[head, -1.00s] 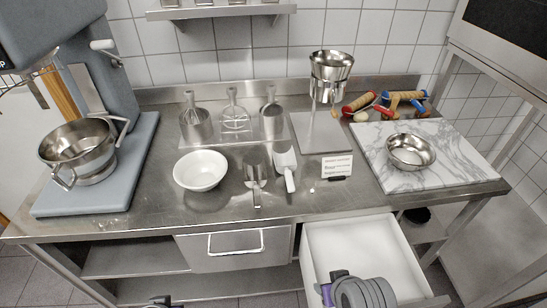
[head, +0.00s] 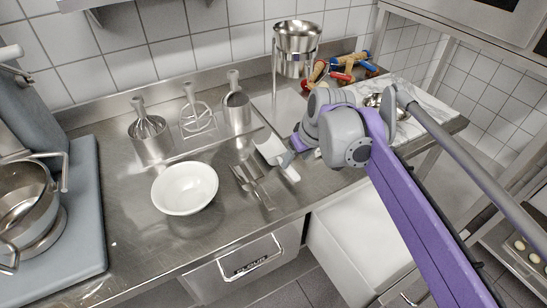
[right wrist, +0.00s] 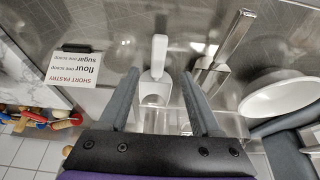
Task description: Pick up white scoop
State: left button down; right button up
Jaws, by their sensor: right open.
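The white scoop (head: 269,149) lies on the steel table, right of a metal scoop (head: 252,183), with its handle toward the front edge. My right gripper (head: 288,157) is low beside the white scoop, close to its handle, and partly hides it in the head view. In the right wrist view, the open fingers of the right gripper (right wrist: 160,76) stand on either side of the white scoop (right wrist: 158,58), with clear gaps. The gripper holds nothing. My left gripper is not in view.
A white bowl (head: 185,187) stands left of the scoops. Metal attachments (head: 150,136) stand behind on a tray. A recipe card (right wrist: 75,68) shows in the wrist view. An open white drawer (head: 345,245) juts out below the table at the right.

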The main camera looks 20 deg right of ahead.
aim_at(289, 168)
jog(key=x, duration=0.2)
jog(key=shift+w+a+f, duration=0.15)
jog(key=shift+w+f, duration=0.15)
jog(key=x, duration=0.6)
jog(key=shift+w+d+r+b, duration=0.1)
jog(key=shift+w+d+b, duration=0.05)
jog(key=shift+d+b, duration=0.25)
jog(key=shift+a, duration=0.1)
grip_shut()
